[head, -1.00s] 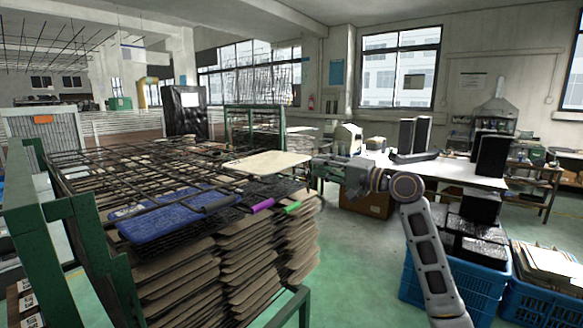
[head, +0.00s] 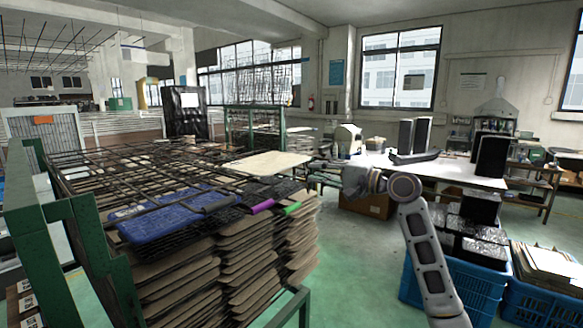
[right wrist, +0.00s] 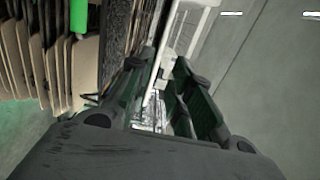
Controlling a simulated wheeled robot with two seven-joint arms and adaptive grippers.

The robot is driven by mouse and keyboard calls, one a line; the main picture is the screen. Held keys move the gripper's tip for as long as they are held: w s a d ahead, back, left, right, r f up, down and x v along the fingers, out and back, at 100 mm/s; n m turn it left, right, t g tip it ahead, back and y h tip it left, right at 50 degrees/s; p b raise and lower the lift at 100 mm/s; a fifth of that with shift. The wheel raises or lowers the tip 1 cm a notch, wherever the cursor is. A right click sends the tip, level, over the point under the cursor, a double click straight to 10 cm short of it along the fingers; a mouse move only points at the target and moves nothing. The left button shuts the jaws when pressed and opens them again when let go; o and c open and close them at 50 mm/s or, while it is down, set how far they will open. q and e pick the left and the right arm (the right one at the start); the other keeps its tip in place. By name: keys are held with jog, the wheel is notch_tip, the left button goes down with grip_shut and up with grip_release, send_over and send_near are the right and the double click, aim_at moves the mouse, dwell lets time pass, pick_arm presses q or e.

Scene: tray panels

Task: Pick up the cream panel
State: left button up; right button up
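The cream panel (head: 265,163) lies flat on top of the wire rack, at its far right corner in the head view. My left gripper is not in view.
The wire rack (head: 130,165) holds a stack of brown panels (head: 240,265). A blue panel (head: 175,215), a purple handle (head: 262,206) and a green handle (head: 291,209) are at its near side. A white table (head: 450,172) stands behind; blue crates (head: 470,285) are at right.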

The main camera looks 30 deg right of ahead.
aim_at(292, 166)
jog(key=shift+p+x, duration=0.8)
jog(key=shift+x, duration=2.35)
jog(key=shift+p+x, duration=0.8)
jog(key=shift+x, duration=0.3)
jog(key=shift+w+a+p, duration=0.2)
jog(key=shift+w+p, duration=0.1)
jog(key=shift+w, duration=0.2)
jog(key=shift+c, duration=0.3)
grip_shut()
jog(key=shift+f, duration=0.1)
